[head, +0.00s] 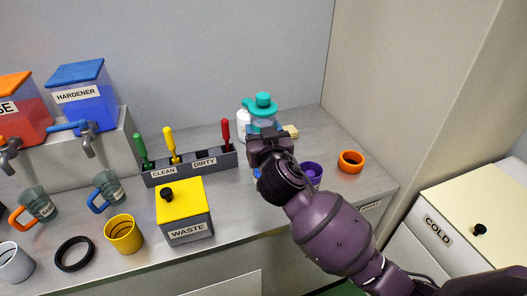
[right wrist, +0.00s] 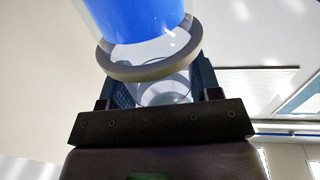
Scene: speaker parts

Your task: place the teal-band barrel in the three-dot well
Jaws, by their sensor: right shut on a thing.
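My right gripper (head: 268,140) is raised over the back of the counter, right of the tool rack. In the right wrist view it is shut on a clear round vessel (right wrist: 165,88) with a grey ring and blue contents (right wrist: 135,18). In the head view a teal-topped, see-through vessel (head: 263,104) shows just above the gripper; it looks like the held one, its lower part hidden by the jaws. No part marked as a barrel and no three-dot well can be made out. My left gripper is not in view.
A rack (head: 190,166) marked CLEAN and DIRTY holds green, yellow and red-handled tools. A yellow-lidded WASTE box (head: 183,215) stands in front. A white jar (head: 243,122) is behind the gripper. Purple (head: 313,173) and orange (head: 351,161) rings lie right. Dispensers (head: 84,95) stand left.

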